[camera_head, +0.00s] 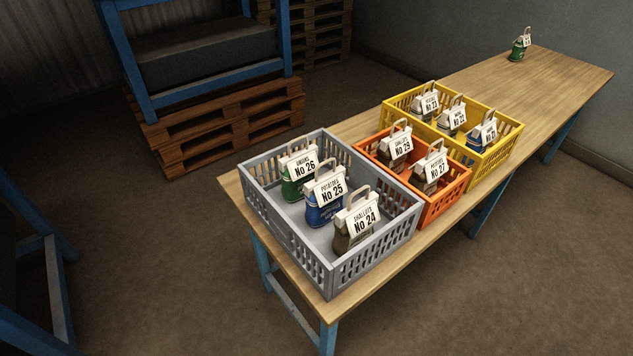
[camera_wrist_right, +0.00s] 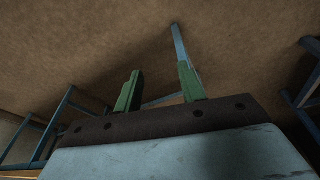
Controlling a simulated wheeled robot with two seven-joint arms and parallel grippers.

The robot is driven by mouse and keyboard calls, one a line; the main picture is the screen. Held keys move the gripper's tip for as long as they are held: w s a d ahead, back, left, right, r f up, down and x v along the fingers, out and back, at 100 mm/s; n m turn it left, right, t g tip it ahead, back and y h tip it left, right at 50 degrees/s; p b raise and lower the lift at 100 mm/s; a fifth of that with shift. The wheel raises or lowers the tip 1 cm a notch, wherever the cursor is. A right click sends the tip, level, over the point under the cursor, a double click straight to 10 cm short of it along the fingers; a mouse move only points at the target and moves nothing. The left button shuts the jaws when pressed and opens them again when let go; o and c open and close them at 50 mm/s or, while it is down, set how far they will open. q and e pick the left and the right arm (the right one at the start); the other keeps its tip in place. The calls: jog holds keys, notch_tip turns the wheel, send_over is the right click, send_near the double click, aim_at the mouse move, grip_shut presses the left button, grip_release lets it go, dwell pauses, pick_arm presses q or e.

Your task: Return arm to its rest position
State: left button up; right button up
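My right gripper (camera_wrist_right: 159,68) shows in the right wrist view with its two green fingers apart and nothing between them. Bare floor and blue frame legs lie beyond it. Neither gripper shows in the head view, and my left gripper is in no view. In the head view a grey crate (camera_head: 285,240) holds the sacks No 26 (camera_head: 291,190), No 25 (camera_head: 322,213) and No 24 (camera_head: 346,241), all standing in a row.
The wooden table (camera_head: 560,82) also bears an orange crate (camera_head: 447,203) with two sacks and a yellow crate (camera_head: 503,152) with three. A lone green sack (camera_head: 517,53) stands at the far end. Wooden pallets (camera_head: 222,135) lie behind on the floor.

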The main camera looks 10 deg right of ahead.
jog(key=s+d+f+g+b, duration=0.1)
jog(key=s+d+f+b, duration=0.1)
jog(key=s+f, duration=1.4)
notch_tip(320, 180, down, 4)
jog(key=shift+s+d+f+b, duration=0.15)
jog(key=shift+s+d+b, duration=0.2)
jog(key=shift+d+b, duration=0.1)
